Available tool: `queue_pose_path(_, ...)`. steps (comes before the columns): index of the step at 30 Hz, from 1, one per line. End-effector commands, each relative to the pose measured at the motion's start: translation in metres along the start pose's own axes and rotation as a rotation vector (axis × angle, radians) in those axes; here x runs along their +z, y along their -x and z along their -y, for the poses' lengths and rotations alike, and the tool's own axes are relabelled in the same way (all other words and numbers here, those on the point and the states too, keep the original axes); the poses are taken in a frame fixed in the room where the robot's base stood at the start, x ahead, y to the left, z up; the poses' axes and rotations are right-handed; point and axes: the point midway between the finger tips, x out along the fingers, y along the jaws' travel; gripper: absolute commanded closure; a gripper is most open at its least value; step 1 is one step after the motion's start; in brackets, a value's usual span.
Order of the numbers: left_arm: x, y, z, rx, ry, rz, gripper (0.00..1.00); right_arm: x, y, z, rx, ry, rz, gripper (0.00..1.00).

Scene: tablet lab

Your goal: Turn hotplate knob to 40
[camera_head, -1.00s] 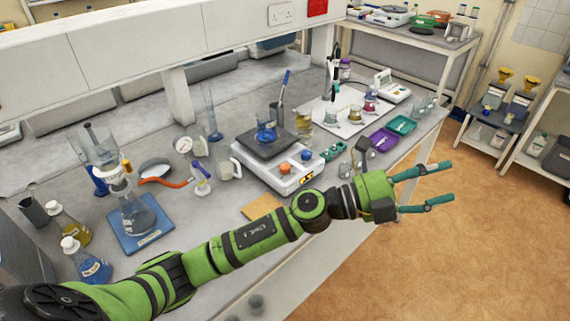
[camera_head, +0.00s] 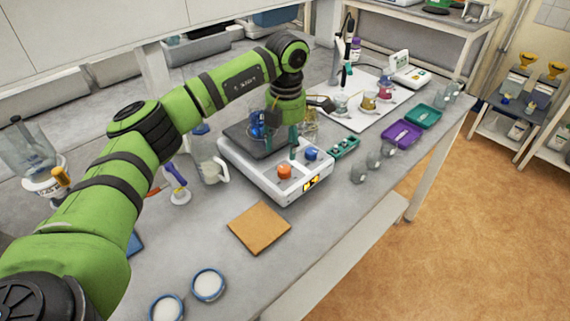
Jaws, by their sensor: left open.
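The white hotplate (camera_head: 262,183) stands near the front of the bench, with a dark square top plate. Its front panel has an orange knob (camera_head: 284,172), a blue knob (camera_head: 311,153) and a small lit display (camera_head: 311,184). A beaker of blue liquid (camera_head: 257,124) stands on the plate, partly hidden by my arm. My left gripper (camera_head: 291,148) is open and points down over the front of the hotplate, close to the two knobs. It holds nothing, and I cannot tell whether a finger touches a knob. My right gripper is not in view.
A tan square pad (camera_head: 259,228) and two round dishes (camera_head: 208,284) lie in front. A green rack (camera_head: 343,147) and several small glass vessels stand right of the hotplate, with purple (camera_head: 402,135) and teal (camera_head: 423,116) trays beyond. A jug (camera_head: 213,170) stands at left.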

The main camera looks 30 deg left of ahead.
Motion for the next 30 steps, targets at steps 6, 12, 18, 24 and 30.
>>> queue_pose_path(6,0.0,-0.017,0.001,-0.002,-0.001,-0.002,0.44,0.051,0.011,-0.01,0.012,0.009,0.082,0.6)
queue_pose_path(12,-0.001,-0.048,0.001,-0.003,-0.002,-0.002,0.44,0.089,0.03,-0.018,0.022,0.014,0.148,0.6)
queue_pose_path(18,0.001,-0.068,0.001,-0.001,-0.002,0.002,0.44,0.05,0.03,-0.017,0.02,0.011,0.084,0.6)
queue_pose_path(24,0.001,-0.072,0.001,-0.001,-0.002,0.003,0.44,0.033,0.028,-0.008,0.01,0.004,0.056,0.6)
queue_pose_path(30,0.001,-0.072,0.001,-0.001,-0.002,0.003,0.8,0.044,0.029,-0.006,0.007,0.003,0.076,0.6)
